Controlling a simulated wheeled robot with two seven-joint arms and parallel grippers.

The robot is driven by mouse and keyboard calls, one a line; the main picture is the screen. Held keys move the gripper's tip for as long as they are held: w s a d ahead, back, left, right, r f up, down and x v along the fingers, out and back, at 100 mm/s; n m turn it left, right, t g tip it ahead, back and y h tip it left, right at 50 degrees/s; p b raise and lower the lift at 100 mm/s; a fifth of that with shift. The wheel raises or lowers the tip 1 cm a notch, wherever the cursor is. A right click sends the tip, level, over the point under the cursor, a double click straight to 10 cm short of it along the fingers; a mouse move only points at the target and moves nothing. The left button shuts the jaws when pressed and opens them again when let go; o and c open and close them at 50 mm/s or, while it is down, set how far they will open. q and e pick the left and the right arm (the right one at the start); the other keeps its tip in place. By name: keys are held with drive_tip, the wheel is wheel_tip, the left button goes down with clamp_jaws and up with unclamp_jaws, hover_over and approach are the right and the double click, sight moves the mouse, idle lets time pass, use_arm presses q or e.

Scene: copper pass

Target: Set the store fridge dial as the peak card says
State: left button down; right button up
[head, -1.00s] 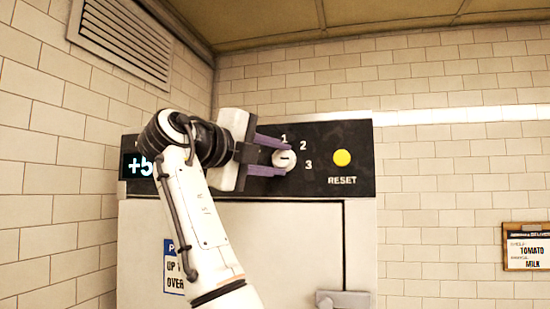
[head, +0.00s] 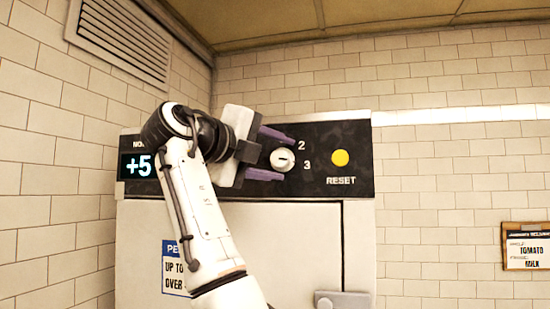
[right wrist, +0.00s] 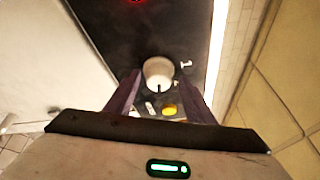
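The round white dial (head: 283,159) sits on the black control panel (head: 360,135) of the store fridge (head: 290,245) and has a short dark mark. Numerals 2 and 3 show at its right; the gripper hides the 1. My right gripper (head: 277,158) has its purple fingers spread, one above and one below the dial. In the right wrist view the dial (right wrist: 158,72) shows between the fingers, with gaps at both sides. The peak card (head: 172,262) on the fridge front is partly hidden by my arm; "UP TO" and "OVER" show. My left gripper is out of view.
A display (head: 138,166) at the panel's left reads +5. A yellow reset button (head: 340,158) is right of the dial. A door handle (head: 340,301) is at lower right. A clipboard (head: 526,247) hangs on the right wall, a vent (head: 122,38) at upper left.

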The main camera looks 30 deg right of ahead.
drive_tip(key=shift+a, duration=0.4)
drive_tip(key=v, duration=0.9)
drive_tip(key=shift+s+a+b, duration=0.15)
drive_tip(key=shift+a+b, duration=0.15)
drive_tip(key=shift+b, duration=0.05)
